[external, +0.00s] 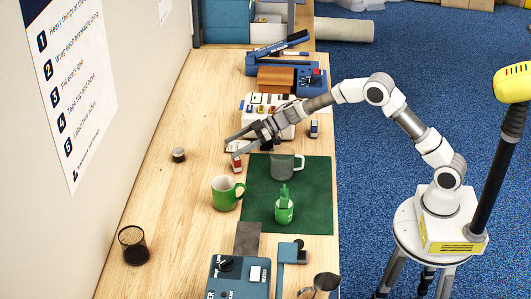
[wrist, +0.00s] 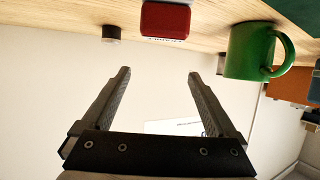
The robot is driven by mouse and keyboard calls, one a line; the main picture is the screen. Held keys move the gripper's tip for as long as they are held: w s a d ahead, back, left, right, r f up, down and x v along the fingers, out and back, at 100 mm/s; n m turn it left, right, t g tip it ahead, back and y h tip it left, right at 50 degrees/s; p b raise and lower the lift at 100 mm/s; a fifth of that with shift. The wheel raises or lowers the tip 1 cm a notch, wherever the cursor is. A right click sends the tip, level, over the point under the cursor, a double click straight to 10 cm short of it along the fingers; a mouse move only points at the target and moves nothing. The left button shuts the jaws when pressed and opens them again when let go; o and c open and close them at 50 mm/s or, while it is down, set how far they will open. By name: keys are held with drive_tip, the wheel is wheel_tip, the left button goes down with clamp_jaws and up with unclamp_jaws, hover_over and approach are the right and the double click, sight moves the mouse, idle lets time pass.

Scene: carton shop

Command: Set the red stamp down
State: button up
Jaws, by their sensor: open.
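The red stamp (external: 237,163) stands on the wooden table, just left of the green mat's far corner. In the wrist view, where the table is at the top, the red stamp (wrist: 165,20) sits beyond my fingertips with a pale lettered edge. My gripper (external: 231,146) is over the table close to the stamp. In the wrist view my gripper (wrist: 157,75) has its two fingers wide apart with nothing between them. The stamp is clear of both fingers there.
A green mug (external: 224,193) stands near the stamp; it also shows in the wrist view (wrist: 250,50).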

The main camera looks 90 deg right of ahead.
wheel_tip(320, 180, up, 2)
drive_tip(key=s+r+m+t+h, duration=0.1)
drive_tip(key=s+r+h, duration=0.1)
drive_tip(key=r, duration=0.5)
drive_tip(key=s+r+m+t+h, duration=0.1)
drive_tip(key=s+r+h, duration=0.15)
drive_tip(key=r, duration=0.35)
drive_tip(key=s+a+r+m+g+h, duration=0.1)
drive_tip(key=s+r+h, duration=0.15)
drive_tip(key=s, duration=0.35)
drive_tip(key=s+a+r+m+g+h, duration=0.1)
drive_tip(key=s+a+r, duration=0.1)
drive_tip(key=s+r, duration=0.25)
drive_tip(key=s+a+f+g+y, duration=0.1)
drive_tip(key=s+a+f+g, duration=0.2)
drive_tip(key=s, duration=0.8)
drive_tip(key=s+a+f+g+y, duration=0.1)
drive_tip(key=s+a+f+g, duration=0.3)
drive_tip(key=s, duration=0.8)
drive_tip(key=s+a+f+y, duration=0.1)
drive_tip(key=s+a+f, duration=0.3)
drive_tip(key=s, duration=0.7)
wheel_tip(320, 180, up, 7)
drive_tip(key=a+p, duration=0.1)
drive_tip(key=p, duration=0.5)
drive_tip(key=shift+r+p, duration=0.15)
drive_tip(key=shift+p, duration=0.25)
drive_tip(key=shift+s, duration=0.15)
